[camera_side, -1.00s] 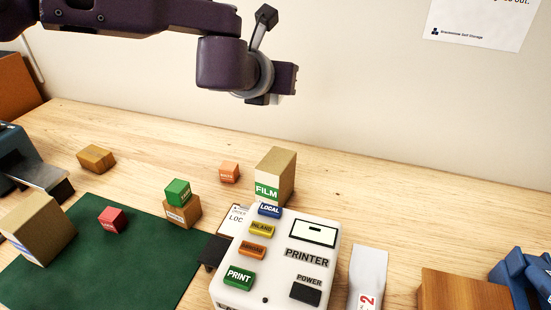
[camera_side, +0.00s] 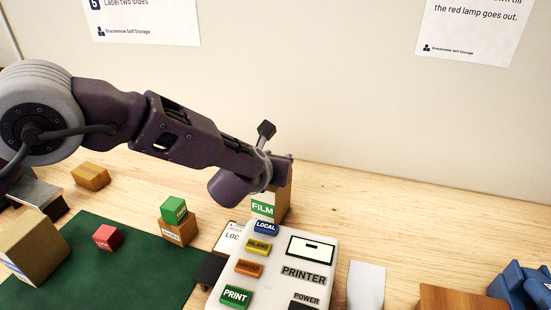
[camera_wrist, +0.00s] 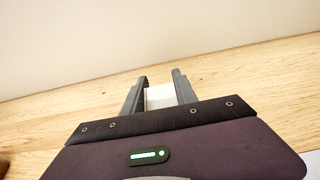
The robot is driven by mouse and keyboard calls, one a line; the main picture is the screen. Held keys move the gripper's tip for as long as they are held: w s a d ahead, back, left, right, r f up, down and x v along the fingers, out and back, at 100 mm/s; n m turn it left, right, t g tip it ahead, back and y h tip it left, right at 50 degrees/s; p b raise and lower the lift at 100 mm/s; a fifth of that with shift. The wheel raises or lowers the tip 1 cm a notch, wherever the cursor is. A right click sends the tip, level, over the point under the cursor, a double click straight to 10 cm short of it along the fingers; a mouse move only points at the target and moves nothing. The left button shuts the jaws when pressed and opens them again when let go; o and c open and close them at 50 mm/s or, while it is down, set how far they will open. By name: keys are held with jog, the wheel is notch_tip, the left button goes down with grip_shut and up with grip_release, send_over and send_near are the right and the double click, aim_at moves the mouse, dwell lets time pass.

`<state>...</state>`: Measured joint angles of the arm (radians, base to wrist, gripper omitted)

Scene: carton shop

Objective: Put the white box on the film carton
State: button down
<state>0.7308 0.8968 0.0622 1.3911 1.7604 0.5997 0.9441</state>
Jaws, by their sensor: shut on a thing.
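The film carton (camera_side: 283,206) is a tall brown carton with a green FILM label, standing on the table behind the printer panel. My gripper (camera_side: 281,166) is at the carton's upper part in the side view and hides its top. In the wrist view my gripper (camera_wrist: 160,78) has a finger on each side of the white box (camera_wrist: 160,97) and is shut on it. The white box is hidden in the side view. I cannot tell whether it touches the carton.
A white printer panel (camera_side: 305,246) with coloured buttons stands in front of the carton. A small green box (camera_side: 174,210) sits on a brown box (camera_side: 180,231). A red box (camera_side: 107,237) is on the green mat (camera_side: 150,270). Table right of the carton is clear.

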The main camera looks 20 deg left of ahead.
jog(key=c, duration=1)
grip_release()
jog(key=shift+o, duration=0.2)
jog(key=v, duration=1.2)
